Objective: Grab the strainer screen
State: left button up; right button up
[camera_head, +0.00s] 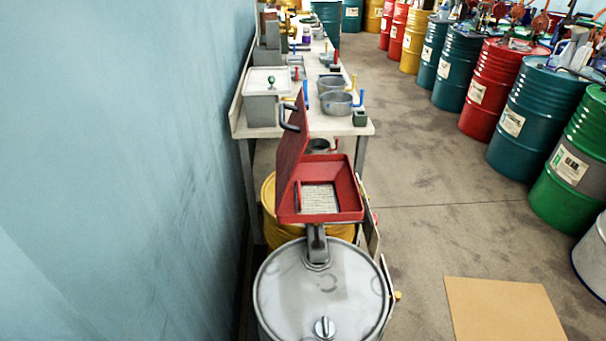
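The strainer screen (319,200) is a pale, square mesh lying at the bottom of a red square funnel (345,190). The funnel's red lid (292,150) stands open on the left, with a dark handle (291,120) on it. The funnel sits above the grey drum (330,290), at the drum's far edge. Neither of my grippers is in the view.
A yellow drum (269,200) stands behind the funnel. A long bench (300,128) with metal pots and a grey box runs along the blue left wall. Coloured drums line the right side. The concrete floor between is open, with a cardboard sheet (505,310) on it.

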aim_at(318, 198)
jog(key=l+u, duration=0.35)
jog(key=k+l+u, duration=0.1)
jog(key=u, duration=0.25)
jog(key=k+l+u, duration=0.1)
jog(key=l+u, duration=0.25)
